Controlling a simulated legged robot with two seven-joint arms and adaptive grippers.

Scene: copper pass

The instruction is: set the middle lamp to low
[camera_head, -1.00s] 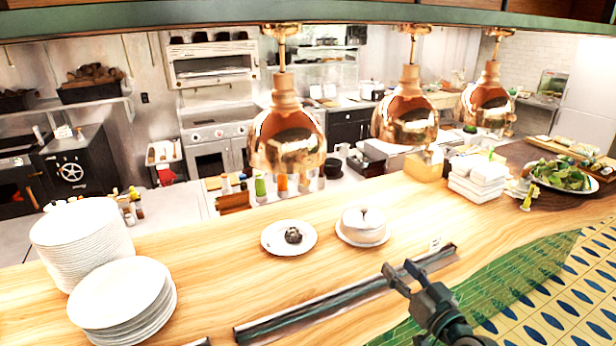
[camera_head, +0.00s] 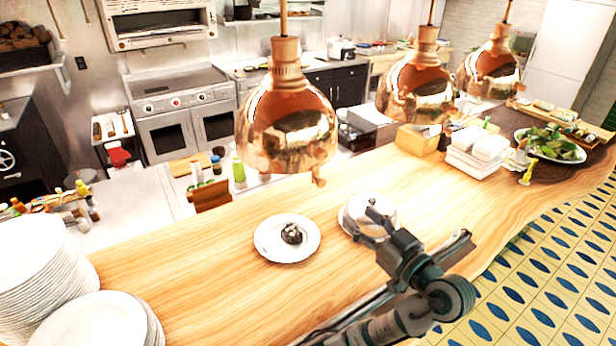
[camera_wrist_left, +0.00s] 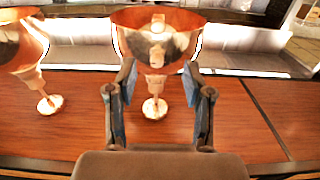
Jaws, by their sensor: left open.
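Three copper lamps hang in a row over the wooden counter in the head view: the left lamp (camera_head: 288,125), the middle lamp (camera_head: 417,92) and the right lamp (camera_head: 490,72). A small copper piece (camera_head: 319,178) hangs at the left lamp's lower rim. My left gripper (camera_head: 362,214) is open and empty, in front of the covered plate and lower in the picture than the middle lamp. In the left wrist view, a copper lamp (camera_wrist_left: 157,42) shows beyond and between the open fingers (camera_wrist_left: 158,85), apart from them. Another lamp (camera_wrist_left: 20,48) is at left. Which lamps these are, I cannot tell.
On the counter (camera_head: 200,285) stand a plate with dark food (camera_head: 287,238), a white covered plate (camera_head: 385,212), plate stacks (camera_head: 35,265), white boxes (camera_head: 478,150) and a salad plate (camera_head: 550,146). A metal rail (camera_head: 455,250) runs along the front edge.

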